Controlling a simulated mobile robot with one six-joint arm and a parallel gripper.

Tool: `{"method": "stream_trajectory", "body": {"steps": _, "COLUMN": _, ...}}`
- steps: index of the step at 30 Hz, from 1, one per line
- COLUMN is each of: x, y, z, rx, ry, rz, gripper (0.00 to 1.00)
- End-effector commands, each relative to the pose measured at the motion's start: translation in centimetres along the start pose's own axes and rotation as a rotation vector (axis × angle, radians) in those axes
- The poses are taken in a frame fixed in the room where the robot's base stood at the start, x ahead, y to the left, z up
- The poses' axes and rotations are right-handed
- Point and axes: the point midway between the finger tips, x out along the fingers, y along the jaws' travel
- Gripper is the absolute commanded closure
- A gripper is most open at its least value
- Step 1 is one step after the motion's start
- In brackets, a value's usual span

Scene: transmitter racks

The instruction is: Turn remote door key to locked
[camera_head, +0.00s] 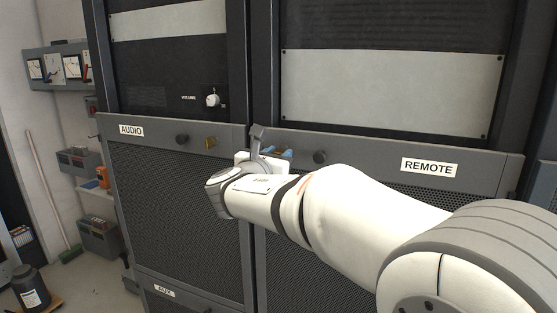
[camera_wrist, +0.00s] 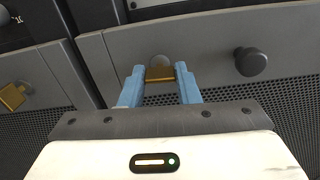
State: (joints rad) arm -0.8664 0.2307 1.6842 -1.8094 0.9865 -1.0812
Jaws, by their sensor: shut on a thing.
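The remote door (camera_head: 429,169) is the right rack's lower mesh door, with a REMOTE label. Its brass key (camera_wrist: 159,74) sits near the door's top left corner in the wrist view, between the two blue fingertips of my gripper (camera_wrist: 160,73). The gripper is shut on the key. The key's bow looks level and wide from side to side. In the head view my wrist hides the key, and only a bit of the blue fingers shows. A round dark knob (camera_wrist: 250,62) is just right of the key.
The audio door (camera_head: 131,130) on the left has its own brass key (camera_head: 210,142) and dark knob (camera_head: 182,139). A grey panel (camera_head: 390,92) is above the remote door. A broom and wall boxes (camera_head: 100,237) stand far left.

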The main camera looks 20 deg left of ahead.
Motion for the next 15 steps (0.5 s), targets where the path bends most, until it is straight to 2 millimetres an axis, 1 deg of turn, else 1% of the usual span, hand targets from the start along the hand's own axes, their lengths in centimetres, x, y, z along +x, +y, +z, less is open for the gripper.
{"method": "stream_trajectory", "body": {"steps": 1, "x": 0.0, "y": -0.06, "z": -0.48, "rx": 0.029, "ry": -0.002, "rz": -0.001, "gripper": 0.94}}
{"method": "stream_trajectory", "body": {"steps": 4, "x": 0.01, "y": -0.06, "z": -0.66, "rx": 0.097, "ry": -0.002, "rz": 0.0, "gripper": 0.94}}
{"method": "stream_trajectory", "body": {"steps": 15, "x": 0.01, "y": -0.11, "z": -0.74, "rx": 0.438, "ry": -0.003, "rz": 0.0, "gripper": 0.94}}
